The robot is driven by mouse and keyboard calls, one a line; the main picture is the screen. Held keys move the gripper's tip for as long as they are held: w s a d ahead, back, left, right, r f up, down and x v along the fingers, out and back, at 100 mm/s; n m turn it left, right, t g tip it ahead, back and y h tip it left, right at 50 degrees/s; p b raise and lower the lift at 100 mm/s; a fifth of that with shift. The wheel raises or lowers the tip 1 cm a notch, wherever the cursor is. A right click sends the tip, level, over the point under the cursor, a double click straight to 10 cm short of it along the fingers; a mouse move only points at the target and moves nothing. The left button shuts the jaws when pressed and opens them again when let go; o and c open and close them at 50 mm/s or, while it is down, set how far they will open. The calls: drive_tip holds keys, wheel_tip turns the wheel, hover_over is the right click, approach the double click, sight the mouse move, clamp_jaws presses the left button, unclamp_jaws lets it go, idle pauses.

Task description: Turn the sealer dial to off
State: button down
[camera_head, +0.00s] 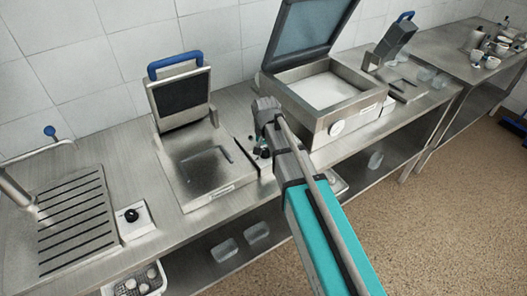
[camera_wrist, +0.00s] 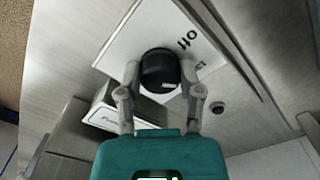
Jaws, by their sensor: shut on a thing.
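A black round dial (camera_wrist: 158,70) sits on a white plate (camera_wrist: 125,48) in the wrist view. The word "off" is printed on the plate to the upper right of the dial, and a second label below it is partly hidden. A small pale mark shows on the dial's lower right side, away from the word "off". My gripper (camera_wrist: 161,78) is shut on the dial, one finger on each side. In the head view my gripper (camera_head: 260,148) is low over the counter, between a press and an open-lidded chamber machine, and mostly hides the dial.
The blue-handled press (camera_head: 182,95) stands left of my arm. Another black knob (camera_head: 131,215) is beside the ribbed plate. A perforated basket (camera_head: 135,284) is below.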

drive_tip(key=n, duration=0.5)
drive_tip(key=shift+n, duration=0.3)
drive_tip(key=n, duration=0.5)
drive_tip(key=shift+n, duration=0.3)
drive_tip(key=shift+c, duration=1.3)
unclamp_jaws()
drive_tip(key=shift+r, duration=0.1)
